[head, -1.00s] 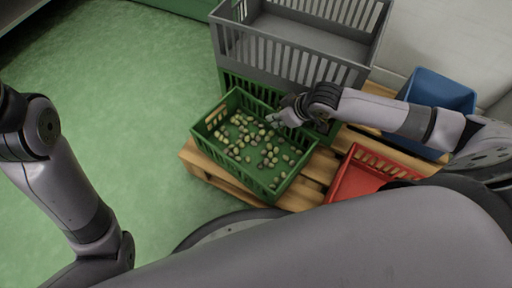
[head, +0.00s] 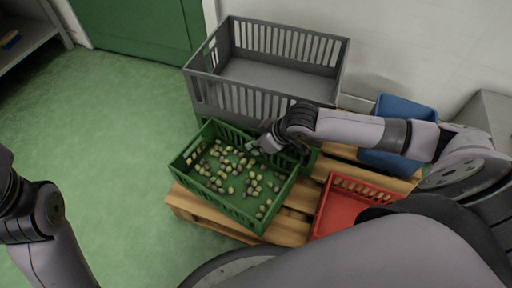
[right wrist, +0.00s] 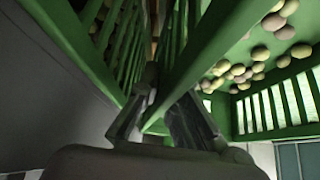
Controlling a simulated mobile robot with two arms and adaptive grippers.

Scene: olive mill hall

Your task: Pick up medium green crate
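A green slatted crate (head: 187,172) with many olives (head: 236,172) inside sits on a wooden pallet (head: 222,222), at its front left corner in the head view. My right gripper (head: 257,147) is at the crate's back right rim. In the right wrist view its two fingers (right wrist: 158,112) lie on either side of the green rim (right wrist: 203,58). I cannot tell whether they press on it. Olives also show inside the crate there. My left gripper is out of view; only part of the left arm shows at the left edge.
A large grey crate (head: 262,103) stands directly behind, with green crate parts showing below it. A red crate (head: 340,212) is to the right and a blue bin (head: 405,107) is behind my right arm. Clear green floor (head: 110,130) lies left of the pallet.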

